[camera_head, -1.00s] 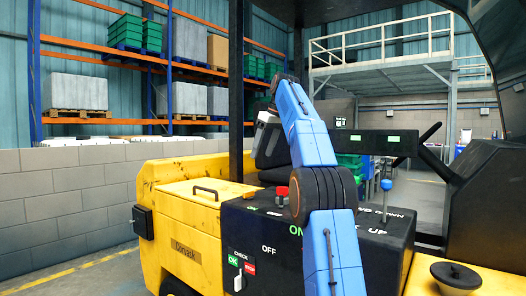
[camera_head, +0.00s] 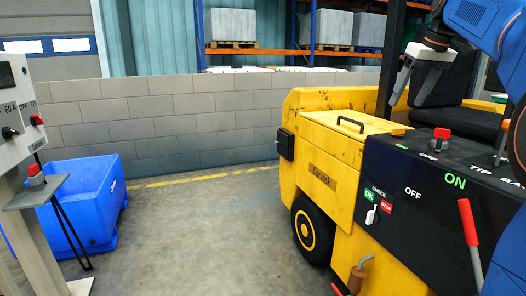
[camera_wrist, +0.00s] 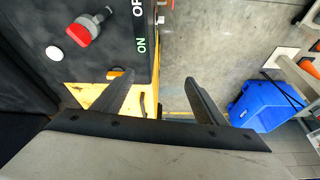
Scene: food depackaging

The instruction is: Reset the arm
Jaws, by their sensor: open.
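My blue arm (camera_head: 504,30) reaches in from the right edge of the head view. My gripper (camera_head: 407,98) hangs beside the dark seat of the yellow vehicle, above its black control panel (camera_head: 405,165), with its fingers pointing down. In the wrist view my gripper (camera_wrist: 158,82) has its two dark fingers spread, with nothing between them. The red knob on the panel (camera_wrist: 83,31) lies left of the fingers, apart from them. Part of the arm is cut off by the frame.
The yellow vehicle (camera_head: 325,155) fills the right side, with a red lever (camera_head: 468,222) in front. A control stand (camera_head: 18,115) and a blue bin (camera_head: 85,195) are at left. A grey block wall (camera_head: 200,125) runs behind. The floor between is clear.

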